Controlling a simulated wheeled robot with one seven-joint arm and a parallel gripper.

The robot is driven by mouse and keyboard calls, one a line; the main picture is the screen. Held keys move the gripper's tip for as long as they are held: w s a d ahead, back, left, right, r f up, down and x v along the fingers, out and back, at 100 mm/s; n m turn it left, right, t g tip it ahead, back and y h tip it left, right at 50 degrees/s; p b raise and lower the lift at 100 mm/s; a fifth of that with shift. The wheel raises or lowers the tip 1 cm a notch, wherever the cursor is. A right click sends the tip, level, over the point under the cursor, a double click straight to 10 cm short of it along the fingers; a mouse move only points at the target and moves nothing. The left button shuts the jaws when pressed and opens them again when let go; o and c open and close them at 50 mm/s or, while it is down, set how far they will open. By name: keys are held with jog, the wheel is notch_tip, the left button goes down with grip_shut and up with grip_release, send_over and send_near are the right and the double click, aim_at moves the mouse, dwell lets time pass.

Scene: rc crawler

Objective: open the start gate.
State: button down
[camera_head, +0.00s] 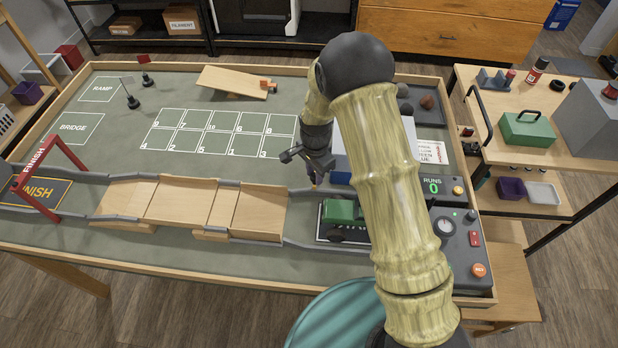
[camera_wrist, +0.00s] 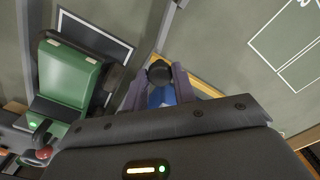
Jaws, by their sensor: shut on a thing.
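My gripper (camera_head: 313,180) reaches down beside the start pad, at the right end of the wooden track. In the wrist view my gripper (camera_wrist: 160,83) has its two purple fingers closed around a dark round knob (camera_wrist: 160,71). A blue piece (camera_wrist: 162,96) shows between the fingers below the knob. I cannot tell how the knob joins the start gate, and no gate bar shows clearly. The green crawler (camera_head: 341,212) stands on the dark start pad (camera_head: 326,238), just right of and nearer than my gripper. The crawler (camera_wrist: 69,75) is left of the fingers in the wrist view.
Wooden track pieces (camera_head: 196,203) run left to the red finish arch (camera_head: 66,150). A control panel (camera_head: 456,245) with a counter reading 0 is at the right, past my arm. A numbered grid (camera_head: 222,131) and a wooden ramp (camera_head: 235,82) lie farther back.

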jog(key=c, duration=1.4)
grip_release()
jog(key=shift+r, duration=0.1)
notch_tip(320, 180, up, 17)
jog(key=shift+r+b, duration=0.15)
jog(key=shift+b, duration=0.2)
